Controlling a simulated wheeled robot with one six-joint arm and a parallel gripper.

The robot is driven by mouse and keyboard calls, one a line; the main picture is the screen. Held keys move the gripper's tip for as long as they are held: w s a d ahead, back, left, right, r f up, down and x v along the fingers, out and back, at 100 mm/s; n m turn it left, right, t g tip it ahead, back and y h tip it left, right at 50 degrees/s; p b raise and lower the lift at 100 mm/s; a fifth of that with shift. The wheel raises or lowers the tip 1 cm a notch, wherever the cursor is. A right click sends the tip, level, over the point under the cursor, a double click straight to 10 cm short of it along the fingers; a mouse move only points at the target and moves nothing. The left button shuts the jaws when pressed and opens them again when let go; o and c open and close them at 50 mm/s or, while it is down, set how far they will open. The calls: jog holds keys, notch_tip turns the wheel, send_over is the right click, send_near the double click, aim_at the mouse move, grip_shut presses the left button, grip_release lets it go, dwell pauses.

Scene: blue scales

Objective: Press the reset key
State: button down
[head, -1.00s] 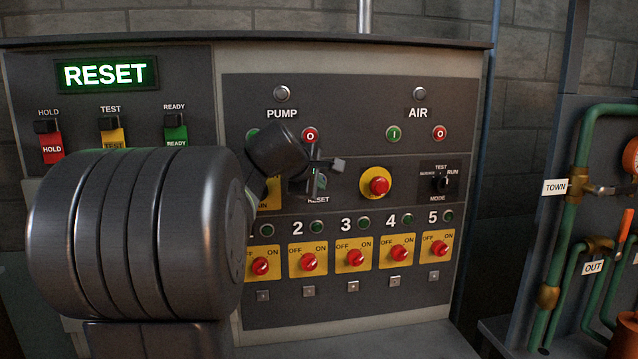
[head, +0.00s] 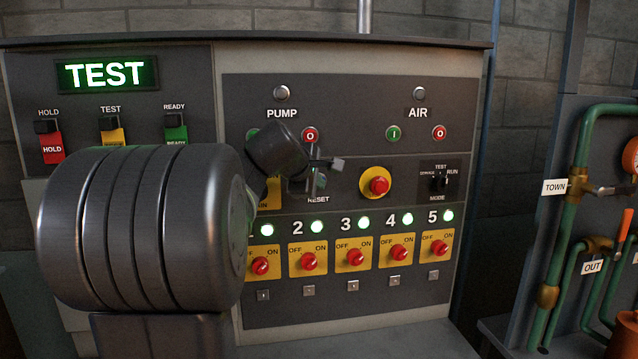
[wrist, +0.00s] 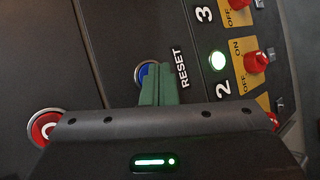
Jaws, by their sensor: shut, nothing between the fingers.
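The reset key (wrist: 142,74) is a round blue button with a pale rim on the dark panel, beside the RESET label, in the wrist view. Its right part is hidden by my fingers. My gripper (wrist: 159,69) is shut and empty, its two green fingers together, with the tips over the key's edge. I cannot tell from the picture whether they touch it. In the head view my gripper (head: 317,165) is in front of the panel just above the RESET label, and its wrist covers part of the panel there. The display (head: 106,74) reads TEST in green.
Five numbered lamps are lit, such as lamp 3 (head: 363,223), above red OFF/ON switches (head: 354,258). A red button on a yellow disc (head: 379,186) is to the right. A red O button (wrist: 43,127) is near my gripper. Green pipes (head: 578,210) stand at far right.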

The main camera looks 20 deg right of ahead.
jog(key=shift+s+a, duration=0.2)
jog(key=shift+s, duration=0.5)
jog(key=s, duration=0.2)
jog(key=s+a+b, duration=0.1)
jog(key=s, duration=0.1)
jog(key=shift+s, duration=0.4)
dwell(0.4)
jog(key=shift+s+a+b, duration=0.25)
jog(key=shift+s+b, duration=0.05)
jog(key=shift+s, duration=0.7)
jog(key=shift+s+a+b, duration=0.25)
jog(key=shift+s, duration=0.7)
